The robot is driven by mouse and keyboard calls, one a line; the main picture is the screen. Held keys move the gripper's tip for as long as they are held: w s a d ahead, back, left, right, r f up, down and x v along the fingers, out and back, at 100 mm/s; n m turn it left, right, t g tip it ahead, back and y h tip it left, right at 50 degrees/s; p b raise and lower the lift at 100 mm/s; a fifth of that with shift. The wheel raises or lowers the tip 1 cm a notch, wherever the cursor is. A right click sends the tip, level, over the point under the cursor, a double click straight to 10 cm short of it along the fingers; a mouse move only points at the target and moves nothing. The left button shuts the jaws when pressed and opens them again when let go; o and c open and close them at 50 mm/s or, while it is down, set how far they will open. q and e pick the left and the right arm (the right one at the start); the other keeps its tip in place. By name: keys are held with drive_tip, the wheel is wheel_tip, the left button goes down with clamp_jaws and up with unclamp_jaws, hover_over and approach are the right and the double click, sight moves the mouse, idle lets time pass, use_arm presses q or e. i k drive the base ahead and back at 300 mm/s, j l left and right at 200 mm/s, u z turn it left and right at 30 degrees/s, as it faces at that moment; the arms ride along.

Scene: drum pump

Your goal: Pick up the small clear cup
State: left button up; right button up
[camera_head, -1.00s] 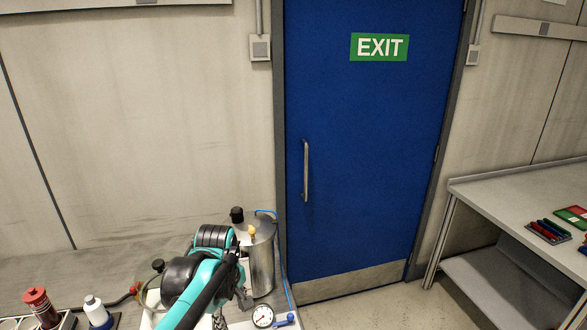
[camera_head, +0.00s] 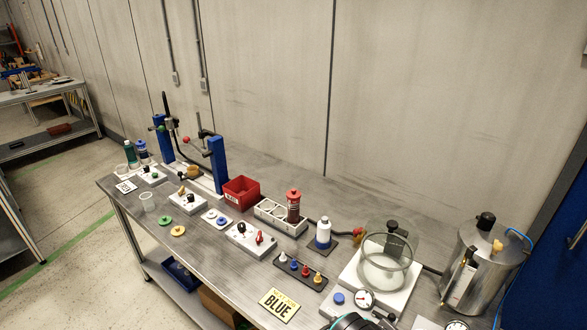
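A small clear cup (camera_head: 147,202) stands upright near the front edge of the workbench (camera_head: 215,262), toward its left end. A second clear vessel (camera_head: 121,170) stands farther back at the left, partly lost against the pale floor. A teal and black part of my arm (camera_head: 350,322) just enters at the bottom edge, far to the right of the cup. I cannot tell which arm it is. Neither gripper's fingers show in this view.
A blue-posted press frame (camera_head: 217,165) and a red bin (camera_head: 241,193) stand behind. A glass chamber (camera_head: 386,262) and a metal canister (camera_head: 475,268) stand at the right. The bench's front left edge is mostly clear.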

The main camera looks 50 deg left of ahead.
sight(147, 200)
drive_tip(key=u, duration=2.9)
drive_tip(key=i+j, duration=0.25)
drive_tip(key=i, duration=0.15)
drive_tip(key=i+j, duration=0.25)
drive_tip(key=i, duration=0.2)
drive_tip(key=i+j, duration=0.25)
drive_tip(key=i, duration=0.15)
drive_tip(key=i+j, duration=0.25)
drive_tip(key=i, duration=0.2)
drive_tip(key=i+j+z, duration=0.4)
drive_tip(key=i+j, duration=0.2)
drive_tip(key=i+j+z, duration=0.35)
drive_tip(key=i+j, duration=0.35)
drive_tip(key=j+z, duration=0.1)
drive_tip(key=z, duration=1.45)
